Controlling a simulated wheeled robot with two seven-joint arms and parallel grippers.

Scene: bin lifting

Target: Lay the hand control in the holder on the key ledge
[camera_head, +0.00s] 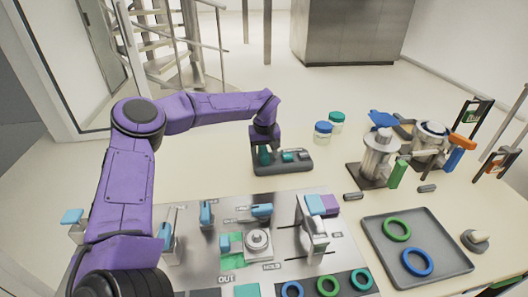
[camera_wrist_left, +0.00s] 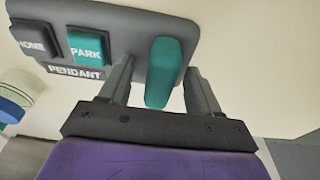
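The key ledge (camera_head: 282,168) is a dark grey block on the table. It carries teal and dark keys marked PARK (camera_wrist_left: 86,46) and HOME (camera_wrist_left: 33,40), with a PENDANT label. The teal hand control (camera_wrist_left: 163,75) is at the ledge's other end, beside the keys, and also shows in the head view (camera_head: 264,156). My left gripper (camera_wrist_left: 160,75) points down there, its fingers on either side of the hand control with gaps visible. It looks open. The holder is mostly hidden, so the seating is unclear. My right gripper is out of view.
A metal panel (camera_head: 190,262) with blue levers and a white dial stands in front. To the right are a grey tray (camera_head: 383,262) with green and blue rings, and two machines (camera_head: 378,158). Two lidded jars (camera_head: 323,133) stand behind. Table left of the ledge is clear.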

